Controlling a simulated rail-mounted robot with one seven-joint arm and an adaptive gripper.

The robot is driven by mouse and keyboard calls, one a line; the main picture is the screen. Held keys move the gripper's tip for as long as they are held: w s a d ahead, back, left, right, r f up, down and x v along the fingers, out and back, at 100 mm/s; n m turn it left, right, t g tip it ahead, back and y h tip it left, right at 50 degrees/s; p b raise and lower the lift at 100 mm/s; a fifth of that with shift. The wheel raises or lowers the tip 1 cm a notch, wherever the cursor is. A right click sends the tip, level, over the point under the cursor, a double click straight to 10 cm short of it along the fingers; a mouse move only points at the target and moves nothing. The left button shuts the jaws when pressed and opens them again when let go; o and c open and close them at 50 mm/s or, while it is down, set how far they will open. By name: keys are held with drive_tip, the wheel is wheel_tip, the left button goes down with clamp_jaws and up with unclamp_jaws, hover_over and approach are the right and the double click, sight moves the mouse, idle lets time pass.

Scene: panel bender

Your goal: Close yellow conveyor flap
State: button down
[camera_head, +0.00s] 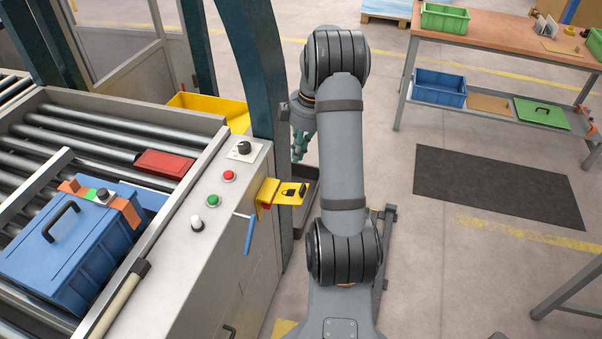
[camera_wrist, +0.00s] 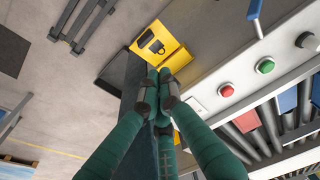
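A yellow flap-like panel (camera_head: 210,108) slopes at the far end of the roller conveyor, partly hidden by the dark post. A second yellow piece, a plate with a black padlock symbol (camera_head: 289,193), sticks out from the machine's side beside the buttons. This plate also shows in the wrist view (camera_wrist: 160,47), just beyond my fingertips. I cannot tell from the pictures which yellow piece is the conveyor flap. My gripper (camera_head: 301,143) has green fingers and hangs right of the dark post. In the wrist view its fingertips (camera_wrist: 158,96) are together, with nothing seen between them.
The dark post (camera_head: 256,65) stands between my gripper and the conveyor. A blue handle (camera_head: 249,234) juts out below the control panel (camera_head: 215,190) with red and green buttons. A blue lidded box (camera_head: 70,245) sits on the rollers.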

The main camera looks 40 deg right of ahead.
drive_tip(key=p, duration=0.3)
hover_over(297, 194)
wheel_tip(297, 194, down, 10)
drive_tip(key=shift+s+f, duration=0.1)
drive_tip(key=shift+f, duration=0.1)
drive_tip(key=shift+d+f, duration=0.15)
drive_tip(key=shift+f, duration=0.4)
drive_tip(key=shift+f+b, duration=0.15)
drive_tip(key=shift+b, duration=0.4)
